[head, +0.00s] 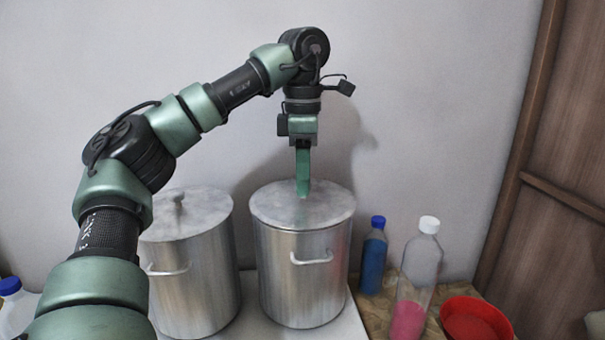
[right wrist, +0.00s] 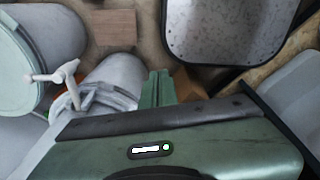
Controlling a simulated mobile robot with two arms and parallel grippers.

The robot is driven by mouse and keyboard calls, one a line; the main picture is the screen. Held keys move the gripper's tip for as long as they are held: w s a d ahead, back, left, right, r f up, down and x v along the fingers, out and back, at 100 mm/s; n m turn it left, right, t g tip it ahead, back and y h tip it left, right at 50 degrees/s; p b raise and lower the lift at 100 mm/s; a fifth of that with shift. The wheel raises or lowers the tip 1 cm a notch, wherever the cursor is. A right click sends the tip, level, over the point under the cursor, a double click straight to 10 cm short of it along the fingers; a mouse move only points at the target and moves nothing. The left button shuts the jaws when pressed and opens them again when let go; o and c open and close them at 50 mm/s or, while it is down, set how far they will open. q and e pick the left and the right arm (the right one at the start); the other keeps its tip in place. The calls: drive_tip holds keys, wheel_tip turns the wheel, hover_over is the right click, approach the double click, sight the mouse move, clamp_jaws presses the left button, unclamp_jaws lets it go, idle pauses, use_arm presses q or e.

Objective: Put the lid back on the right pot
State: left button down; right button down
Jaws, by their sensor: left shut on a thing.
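The right pot (head: 303,275) is a tall silver metal pot with a side handle, in the middle of the head view. Its round grey lid (head: 272,205) covers the pot's mouth and looks level, with no clear gap at the rim. My left gripper (head: 303,190) points straight down over the lid's middle and is shut on its knob, which the fingers hide. The left pot (head: 190,285) stands beside it with its own knobbed lid (head: 205,212) on. In the right wrist view, my right gripper (right wrist: 157,88) has its green fingers together with nothing between them.
Right of the pots stand a blue bottle (head: 374,255), a clear bottle with pink liquid (head: 416,275) and a red bowl (head: 474,306). A wooden panel (head: 560,150) stands at the right. The right wrist view shows a speckled tray (right wrist: 228,28) and a pale drum (right wrist: 45,45).

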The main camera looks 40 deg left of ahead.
use_arm(q)
drive_tip(key=shift+w+a+f, duration=0.1)
drive_tip(key=shift+a+f, duration=0.05)
use_arm(e)
drive_tip(key=shift+s+d, duration=0.25)
drive_tip(key=shift+s, duration=0.35)
drive_tip(key=shift+s+d, duration=0.25)
drive_tip(key=shift+s, duration=0.35)
drive_tip(key=shift+w, duration=0.2)
use_arm(q)
drive_tip(key=shift+p, duration=0.4)
use_arm(e)
drive_tip(key=shift+w+r, duration=0.2)
drive_tip(key=shift+r, duration=0.1)
use_arm(q)
drive_tip(key=shift+p, duration=0.3)
use_arm(e)
drive_tip(key=shift+r, duration=0.3)
drive_tip(key=shift+r, duration=0.15)
idle(0.3)
use_arm(q)
drive_tip(key=c, duration=1)
unclamp_jaws()
